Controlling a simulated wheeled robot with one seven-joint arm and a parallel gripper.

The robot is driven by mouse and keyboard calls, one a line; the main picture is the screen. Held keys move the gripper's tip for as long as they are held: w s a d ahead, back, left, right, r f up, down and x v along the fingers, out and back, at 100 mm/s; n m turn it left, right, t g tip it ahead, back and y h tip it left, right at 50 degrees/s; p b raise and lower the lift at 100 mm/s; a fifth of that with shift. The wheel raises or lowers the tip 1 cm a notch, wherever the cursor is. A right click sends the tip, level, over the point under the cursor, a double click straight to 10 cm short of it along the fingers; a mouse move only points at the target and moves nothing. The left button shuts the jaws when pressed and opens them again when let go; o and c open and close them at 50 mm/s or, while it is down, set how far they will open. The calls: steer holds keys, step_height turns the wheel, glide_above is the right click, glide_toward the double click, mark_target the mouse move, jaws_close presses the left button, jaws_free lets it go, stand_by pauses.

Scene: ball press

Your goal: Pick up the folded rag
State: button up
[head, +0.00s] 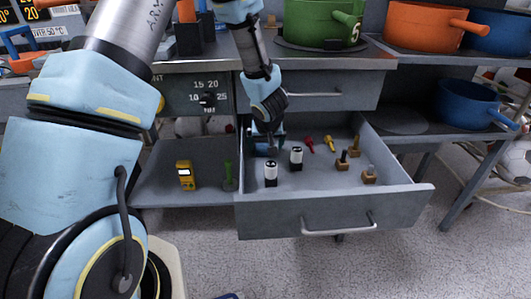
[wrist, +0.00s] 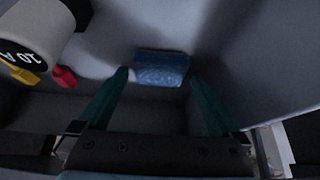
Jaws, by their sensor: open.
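The folded rag (wrist: 162,68) is a small blue bundle lying on the drawer floor near the back left corner. In the head view a bit of blue (head: 262,150) shows there, mostly hidden by my arm. My gripper (wrist: 158,76) is open, with its green-blue fingers pointing toward the rag, one on either side in the wrist view. I see no contact with the rag. In the head view my gripper (head: 268,132) reaches down into the back left of the open drawer.
The open grey drawer (head: 330,216) has walls around my gripper. It also holds two black-and-white cylinders (head: 271,174), a red piece (head: 309,144), a yellow piece (head: 329,143) and several brass-coloured pieces (head: 369,176). A green pot (head: 312,22) stands on the counter above.

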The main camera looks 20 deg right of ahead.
steer(key=shift+w+d+f, duration=0.1)
steer(key=shift+w+f, duration=0.25)
steer(key=shift+f, duration=0.2)
steer(key=c, duration=1.1)
steer(key=shift+r, duration=0.1)
steer(key=shift+s+d+r+p, duration=0.2)
steer(key=shift+s+r+p, duration=0.1)
steer(key=shift+r, duration=0.2)
step_height(320, 180, up, 11)
steer(key=p, duration=0.7)
steer(key=s+d, duration=0.4)
steer(key=s, duration=0.1)
steer(key=s+d+p, duration=0.1)
steer(key=s+d, duration=0.3)
steer(key=s, duration=0.1)
steer(key=s+d, duration=0.4)
steer(key=s, duration=0.1)
steer(key=shift+f, duration=0.35)
